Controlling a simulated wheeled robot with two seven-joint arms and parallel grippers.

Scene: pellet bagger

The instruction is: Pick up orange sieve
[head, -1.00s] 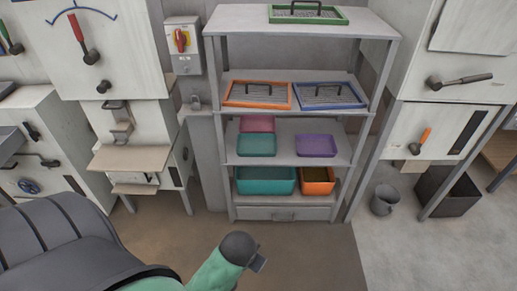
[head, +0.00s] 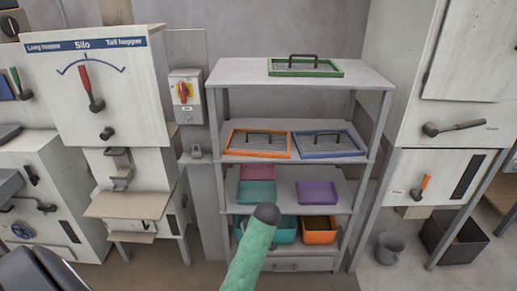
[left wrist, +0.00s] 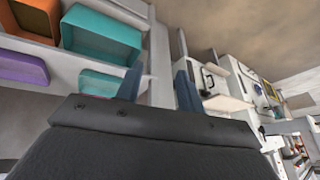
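The orange sieve (head: 257,145) is a shallow orange-rimmed frame with mesh and a dark bar handle. It lies flat on the left half of the shelf's second level, beside a blue sieve (head: 328,145). My left gripper (left wrist: 158,80) shows two blue fingers set apart in the left wrist view, with nothing visible between them. The orange sieve is not visible in that view. In the head view a green arm link of mine rises in front of the lower shelf, below the sieve; its gripper cannot be clearly made out. My right gripper is not visible.
A green sieve (head: 306,67) lies on the shelf's top. Below are pink (head: 258,172), teal (head: 257,192) and purple (head: 317,192) trays, then a larger teal bin (head: 286,232) and an orange bin (head: 319,231). The silo cabinet (head: 95,85) stands left; a bucket (head: 390,248) stands right.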

